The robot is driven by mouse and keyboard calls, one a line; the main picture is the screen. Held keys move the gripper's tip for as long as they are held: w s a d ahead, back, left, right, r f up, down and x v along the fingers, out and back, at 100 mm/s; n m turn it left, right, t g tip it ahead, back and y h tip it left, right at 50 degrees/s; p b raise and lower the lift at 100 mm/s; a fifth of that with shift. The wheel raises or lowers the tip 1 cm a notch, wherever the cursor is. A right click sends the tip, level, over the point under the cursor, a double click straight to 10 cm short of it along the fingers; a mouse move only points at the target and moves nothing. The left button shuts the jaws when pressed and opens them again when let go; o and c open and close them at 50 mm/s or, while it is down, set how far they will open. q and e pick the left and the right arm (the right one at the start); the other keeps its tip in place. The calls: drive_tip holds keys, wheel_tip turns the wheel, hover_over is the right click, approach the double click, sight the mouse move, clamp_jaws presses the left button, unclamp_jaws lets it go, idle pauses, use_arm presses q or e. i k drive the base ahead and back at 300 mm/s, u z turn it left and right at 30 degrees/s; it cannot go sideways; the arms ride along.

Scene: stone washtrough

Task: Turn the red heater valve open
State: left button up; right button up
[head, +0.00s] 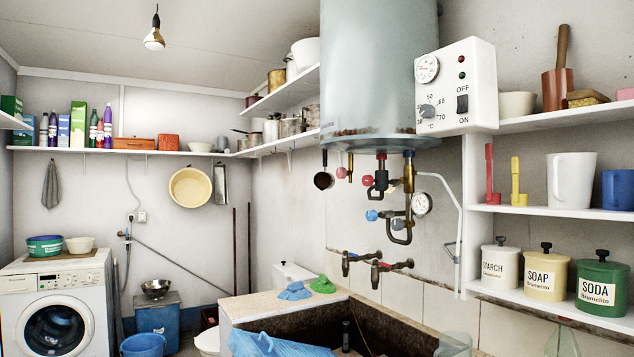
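The grey cylindrical water heater (375,70) hangs on the wall above the stone trough. Under it are brass and black pipes with several small valves. One red valve knob (341,172) sits at the left under the heater, and another red knob (367,180) sits just right of it on a dark pipe. Which of them is the heater valve, and how far either is turned, I cannot tell. Neither of my grippers shows in the head view.
A white control box (457,85) with dial and switch is beside the heater. A pressure gauge (421,204) sits right of the pipes. Wall taps (376,272) are above the stone trough (395,326). Shelves with jars (544,272) are at the right. Space before the valves looks clear.

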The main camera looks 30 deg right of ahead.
sight(367, 180)
drive_tip(key=u, duration=0.05)
drive_tip(key=i, duration=2.95)
drive_tip(key=z, duration=0.5)
